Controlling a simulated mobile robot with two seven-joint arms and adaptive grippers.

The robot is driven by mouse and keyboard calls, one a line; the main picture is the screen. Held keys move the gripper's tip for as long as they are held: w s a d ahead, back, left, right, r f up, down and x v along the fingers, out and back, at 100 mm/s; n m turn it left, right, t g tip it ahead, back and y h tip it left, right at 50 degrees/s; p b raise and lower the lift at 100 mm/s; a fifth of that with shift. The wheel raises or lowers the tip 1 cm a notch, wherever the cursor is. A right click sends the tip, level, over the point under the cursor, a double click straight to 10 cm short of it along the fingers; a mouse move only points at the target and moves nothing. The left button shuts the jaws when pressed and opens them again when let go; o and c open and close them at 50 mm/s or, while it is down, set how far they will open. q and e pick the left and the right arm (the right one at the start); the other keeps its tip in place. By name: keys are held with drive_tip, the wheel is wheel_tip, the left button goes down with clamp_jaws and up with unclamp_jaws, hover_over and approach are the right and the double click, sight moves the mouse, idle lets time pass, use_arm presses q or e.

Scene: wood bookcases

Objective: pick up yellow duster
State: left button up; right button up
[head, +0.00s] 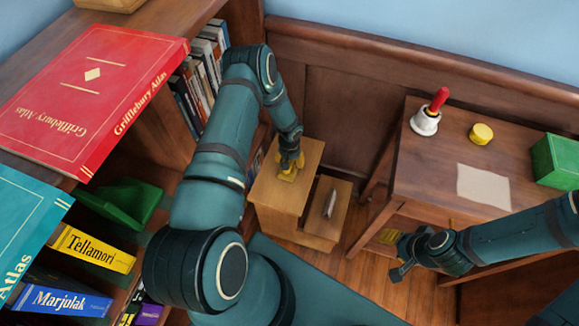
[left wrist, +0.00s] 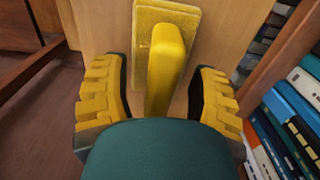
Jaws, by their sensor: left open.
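The yellow duster (left wrist: 165,62), a flat pad with a raised bar-like handle, lies on the top of a light wooden step stool (head: 270,190). My left gripper (head: 289,163) is over the stool's top and hides most of the duster in the head view. In the left wrist view its two yellow-padded fingers (left wrist: 155,95) are spread, one on each side of the handle, with a gap on both sides. My right gripper (head: 398,258) hangs low in front of the desk, away from the duster; its finger opening is unclear.
A grey object (head: 330,203) lies on the stool's lower step. The desk (head: 430,165) at right holds a red-handled bell (head: 427,115), a yellow tin (head: 481,133), paper (head: 484,186) and a green box (head: 556,160). A bookcase with books (head: 92,95) stands close at left.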

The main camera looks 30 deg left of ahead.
use_arm(q)
drive_tip(key=shift+f, duration=0.5)
clamp_jaws()
drive_tip(key=shift+r, duration=0.1)
wheel_tip(320, 180, up, 10)
drive_tip(key=shift+f+p, duration=0.1)
drive_tip(key=shift+p, duration=1.1)
